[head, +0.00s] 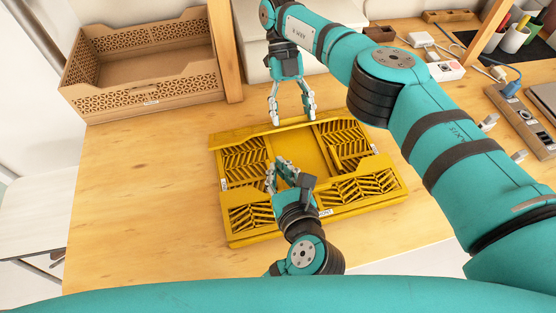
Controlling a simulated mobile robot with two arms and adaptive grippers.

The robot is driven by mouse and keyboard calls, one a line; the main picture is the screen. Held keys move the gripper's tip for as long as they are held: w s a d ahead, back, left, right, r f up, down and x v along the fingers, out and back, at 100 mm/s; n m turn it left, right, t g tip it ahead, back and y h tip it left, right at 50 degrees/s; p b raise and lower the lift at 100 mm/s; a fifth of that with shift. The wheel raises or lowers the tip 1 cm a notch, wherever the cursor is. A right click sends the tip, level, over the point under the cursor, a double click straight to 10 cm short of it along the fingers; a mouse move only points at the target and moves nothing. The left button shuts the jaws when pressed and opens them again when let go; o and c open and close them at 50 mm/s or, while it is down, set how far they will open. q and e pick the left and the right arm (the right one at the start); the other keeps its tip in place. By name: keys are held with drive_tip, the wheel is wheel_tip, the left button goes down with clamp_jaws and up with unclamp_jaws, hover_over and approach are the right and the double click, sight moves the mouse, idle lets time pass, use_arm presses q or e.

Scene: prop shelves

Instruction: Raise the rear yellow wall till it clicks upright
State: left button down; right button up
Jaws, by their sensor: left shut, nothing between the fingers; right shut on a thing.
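The yellow folding crate (314,160) stands on the wooden table. Its rear yellow wall (248,132) shows as a narrow strip along the far edge; I cannot tell its exact angle. My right gripper (292,118) reaches down from above at the middle of this wall and is shut on it. My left gripper (278,164) is shut and empty over the middle of the crate, its wrist crossing the front wall (360,187). The wrist hides part of the front label. Slatted panels show at the crate's left and right.
A brown perforated crate (150,77) stands at the back left beside a wooden post (225,50). Cups (513,38), cables and a socket strip (525,118) lie at the right, behind my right arm. The table left of the yellow crate is clear.

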use_arm(q)
drive_tip(key=x, duration=0.8)
drive_tip(key=shift+w, duration=0.3)
drive_tip(key=shift+w+a+r, duration=0.15)
drive_tip(key=shift+w+r, duration=0.25)
drive_tip(key=shift+r, duration=0.2)
use_arm(e)
drive_tip(key=shift+f, duration=0.1)
use_arm(q)
drive_tip(key=shift+r, duration=0.1)
use_arm(e)
drive_tip(key=o, duration=1.8)
drive_tip(key=shift+c, duration=0.2)
